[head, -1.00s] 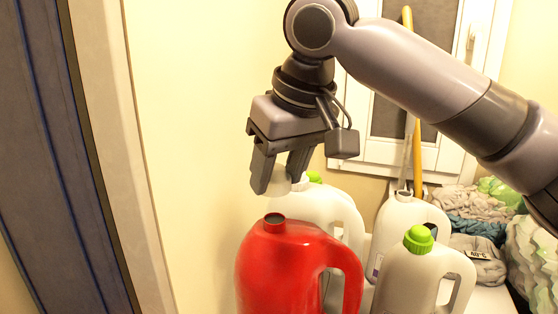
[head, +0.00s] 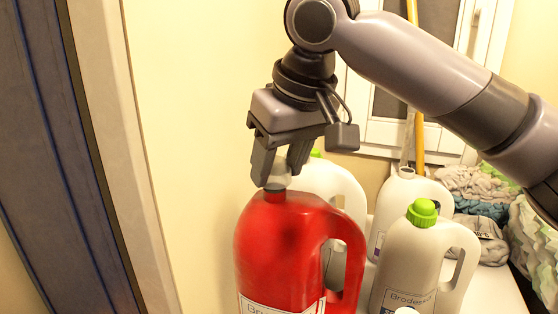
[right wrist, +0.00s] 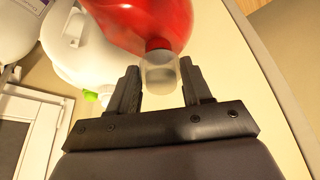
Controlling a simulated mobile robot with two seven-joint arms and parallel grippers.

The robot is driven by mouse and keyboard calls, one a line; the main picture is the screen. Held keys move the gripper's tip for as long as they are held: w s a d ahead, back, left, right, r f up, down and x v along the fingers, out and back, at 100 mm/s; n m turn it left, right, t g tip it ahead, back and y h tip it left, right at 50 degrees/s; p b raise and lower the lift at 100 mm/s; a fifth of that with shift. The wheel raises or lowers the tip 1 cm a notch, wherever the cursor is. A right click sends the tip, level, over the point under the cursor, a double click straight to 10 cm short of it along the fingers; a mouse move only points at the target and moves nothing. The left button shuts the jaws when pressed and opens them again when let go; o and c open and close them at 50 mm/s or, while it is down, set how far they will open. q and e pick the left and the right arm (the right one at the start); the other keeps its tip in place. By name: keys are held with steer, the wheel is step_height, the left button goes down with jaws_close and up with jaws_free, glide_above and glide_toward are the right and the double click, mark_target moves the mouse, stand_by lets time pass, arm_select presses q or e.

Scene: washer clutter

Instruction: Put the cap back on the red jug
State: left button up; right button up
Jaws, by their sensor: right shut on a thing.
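The red jug (head: 285,250) stands upright at the bottom middle of the head view, its handle to the right. My right gripper (head: 276,180) is right above the jug's neck (head: 275,196), pointing down. It is shut on a pale translucent cap (head: 279,176), which sits at the top of the neck. In the right wrist view the cap (right wrist: 160,75) is between the fingers (right wrist: 157,88) and meets the red neck of the jug (right wrist: 150,20). I cannot tell whether the cap is seated or only touching. My left gripper is not in view.
A white jug with a green cap (head: 410,262) stands to the right. Other white jugs (head: 335,185) (head: 405,195) stand behind. Folded cloths (head: 478,190) lie at the far right. A pale wall (head: 190,150) is at the left, with free room before it.

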steer(key=shift+f+p, duration=0.15)
steer(key=shift+p, duration=0.6)
stand_by(0.6)
steer(key=shift+f, duration=0.4)
stand_by(0.9)
steer(key=shift+f+p, duration=0.3)
steer(key=shift+p, duration=0.25)
stand_by(0.6)
steer(key=o, duration=0.3)
steer(key=shift+c, duration=1.4)
steer(key=shift+f, duration=0.15)
